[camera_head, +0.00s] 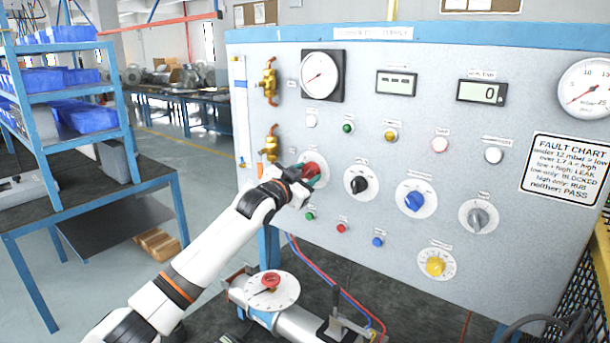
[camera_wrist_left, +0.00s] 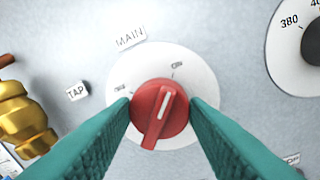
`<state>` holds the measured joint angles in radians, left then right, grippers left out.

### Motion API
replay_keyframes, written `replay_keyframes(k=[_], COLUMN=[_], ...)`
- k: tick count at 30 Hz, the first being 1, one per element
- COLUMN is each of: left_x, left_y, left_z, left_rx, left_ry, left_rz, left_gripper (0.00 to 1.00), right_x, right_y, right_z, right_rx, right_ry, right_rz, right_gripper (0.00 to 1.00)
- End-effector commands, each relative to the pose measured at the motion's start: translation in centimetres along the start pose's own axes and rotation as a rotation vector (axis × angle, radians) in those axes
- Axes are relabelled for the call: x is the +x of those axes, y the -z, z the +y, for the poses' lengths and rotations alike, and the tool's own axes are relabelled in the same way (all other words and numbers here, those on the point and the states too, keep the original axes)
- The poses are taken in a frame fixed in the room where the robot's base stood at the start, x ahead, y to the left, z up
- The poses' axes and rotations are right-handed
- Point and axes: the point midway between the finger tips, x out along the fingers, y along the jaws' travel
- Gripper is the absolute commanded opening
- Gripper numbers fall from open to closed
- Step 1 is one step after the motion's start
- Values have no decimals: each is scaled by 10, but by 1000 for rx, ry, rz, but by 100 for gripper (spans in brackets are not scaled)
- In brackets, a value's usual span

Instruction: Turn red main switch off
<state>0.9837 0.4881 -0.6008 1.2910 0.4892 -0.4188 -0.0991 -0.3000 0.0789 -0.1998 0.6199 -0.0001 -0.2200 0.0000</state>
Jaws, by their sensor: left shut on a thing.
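The red main switch (camera_head: 312,168) is a round knob on a white dial at the left of the grey panel. In the left wrist view the red knob (camera_wrist_left: 160,112) sits under the MAIN label, and its white line points up and slightly right. Two small marks on the dial, upper left and upper right, are too blurred to read surely. My left gripper (camera_head: 307,180) is at the switch, and its green fingers (camera_wrist_left: 160,108) are shut on the knob from both sides. The knob's sides are partly hidden by the fingers. My right gripper is not in view.
Black (camera_head: 360,184), blue (camera_head: 414,199) and grey (camera_head: 478,217) knobs stand to the right. A brass valve (camera_head: 271,142) is close on the left. Below is a pipe with a red-handled valve (camera_head: 271,281). A blue shelf (camera_head: 60,110) stands at far left.

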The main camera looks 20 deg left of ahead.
Motion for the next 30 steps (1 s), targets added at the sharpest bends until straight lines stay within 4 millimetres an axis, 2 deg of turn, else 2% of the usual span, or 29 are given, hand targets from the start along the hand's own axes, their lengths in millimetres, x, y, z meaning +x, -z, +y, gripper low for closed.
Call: replay_keyframes(k=[8, 30], left_x=[0, 0], left_y=[-2, -3], left_z=[1, 3], left_rx=[-158, -850], left_ry=[8, 36], left_rz=[15, 76], left_gripper=[19, 19], right_x=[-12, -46], right_y=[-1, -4], right_z=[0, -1], right_rx=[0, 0], right_ry=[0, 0], right_rz=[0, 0], right_gripper=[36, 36])
